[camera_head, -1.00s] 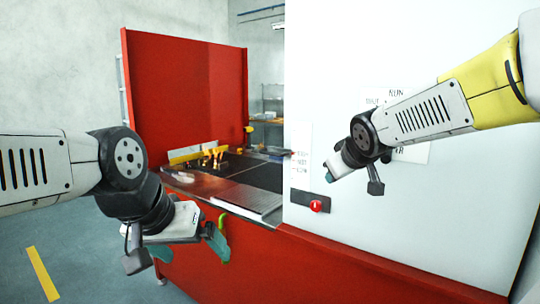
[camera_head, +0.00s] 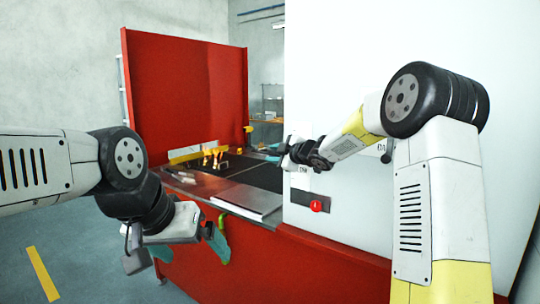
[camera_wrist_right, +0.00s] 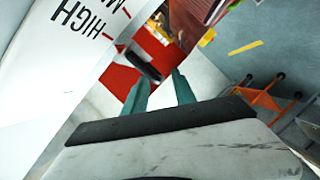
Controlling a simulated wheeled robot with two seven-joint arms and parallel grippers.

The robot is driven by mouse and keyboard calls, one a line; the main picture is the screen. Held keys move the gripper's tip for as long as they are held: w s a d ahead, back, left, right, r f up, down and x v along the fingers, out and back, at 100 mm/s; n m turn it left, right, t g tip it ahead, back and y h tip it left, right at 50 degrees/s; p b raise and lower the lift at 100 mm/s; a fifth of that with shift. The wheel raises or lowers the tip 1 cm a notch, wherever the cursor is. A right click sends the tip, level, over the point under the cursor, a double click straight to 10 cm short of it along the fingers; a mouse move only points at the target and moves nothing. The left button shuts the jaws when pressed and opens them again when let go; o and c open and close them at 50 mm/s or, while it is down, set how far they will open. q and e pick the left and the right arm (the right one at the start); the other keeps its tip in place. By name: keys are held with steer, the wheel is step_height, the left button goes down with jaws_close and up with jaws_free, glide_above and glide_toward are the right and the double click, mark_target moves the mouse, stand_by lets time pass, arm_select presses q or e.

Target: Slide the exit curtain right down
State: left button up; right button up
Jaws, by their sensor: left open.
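The exit curtain itself cannot be made out for certain. The white housing (camera_head: 330,90) stands on the right, and my right arm covers part of its edge by the dark belt opening. My right gripper (camera_head: 274,153) is at that edge, above the dark belt. In the right wrist view its two teal fingers (camera_wrist_right: 160,92) are apart with nothing visible between them. A dark bar (camera_wrist_right: 148,72) lies beyond the fingertips; I cannot tell what it belongs to. My left gripper (camera_head: 190,247) hangs open and empty in front of the red base.
A grey plate (camera_head: 247,200) lies at the belt's near end. A black box with a red button (camera_head: 316,206) is on the housing below my right arm. A red panel (camera_head: 185,90) stands behind. Printed level words (camera_wrist_right: 85,20) show on the housing. An orange cart (camera_wrist_right: 262,100) is on the floor.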

steer(key=shift+x, duration=1.3)
jaws_close()
stand_by(0.5)
